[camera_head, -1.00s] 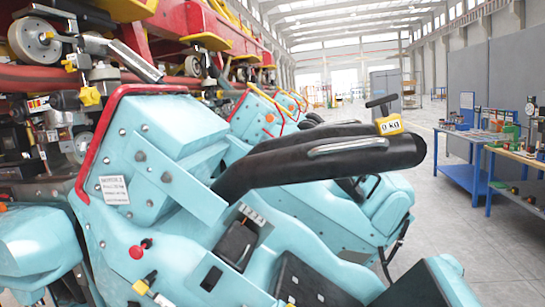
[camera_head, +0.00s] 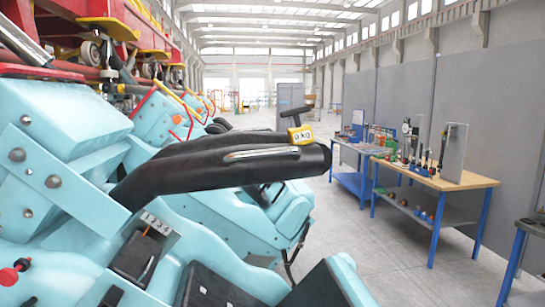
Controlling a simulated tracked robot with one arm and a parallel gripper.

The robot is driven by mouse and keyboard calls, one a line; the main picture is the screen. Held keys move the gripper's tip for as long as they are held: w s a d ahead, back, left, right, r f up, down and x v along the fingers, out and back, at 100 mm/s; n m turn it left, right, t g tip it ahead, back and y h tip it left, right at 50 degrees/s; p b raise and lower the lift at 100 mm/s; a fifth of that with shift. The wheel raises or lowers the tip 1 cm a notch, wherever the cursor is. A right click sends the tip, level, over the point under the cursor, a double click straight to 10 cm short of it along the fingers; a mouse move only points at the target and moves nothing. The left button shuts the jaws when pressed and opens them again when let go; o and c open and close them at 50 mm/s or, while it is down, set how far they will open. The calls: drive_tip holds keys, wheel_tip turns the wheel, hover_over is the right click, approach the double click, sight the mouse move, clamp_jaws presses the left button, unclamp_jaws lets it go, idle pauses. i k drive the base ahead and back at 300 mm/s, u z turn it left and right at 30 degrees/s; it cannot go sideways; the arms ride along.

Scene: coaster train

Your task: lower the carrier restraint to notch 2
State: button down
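The carrier restraint (camera_head: 200,172) is a thick black padded bar reaching right from the light blue carrier (camera_head: 60,115). It sits raised over the seat, roughly level, with a silver grab handle (camera_head: 262,153) along its side. A yellow gauge reading "0 kg" (camera_head: 300,135) with a black T-handle (camera_head: 297,113) stands on the bar near its far end. A small scale numbered 1 2 3 4 (camera_head: 157,224) lies on the carrier below the bar, beside a black housing (camera_head: 136,257). No pointer on it can be made out. My gripper is not in view.
A red knob (camera_head: 14,271) sits on the carrier at lower left. More blue carriers (camera_head: 160,118) stand behind. Workbenches with tools, one wood-topped (camera_head: 440,180), line the right side. The grey floor (camera_head: 375,250) between the carrier and benches is clear.

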sight(249, 156)
drive_tip(key=u, duration=2.05)
drive_tip(key=k, duration=0.6)
drive_tip(key=z, duration=1.75)
drive_tip(key=i, duration=1)
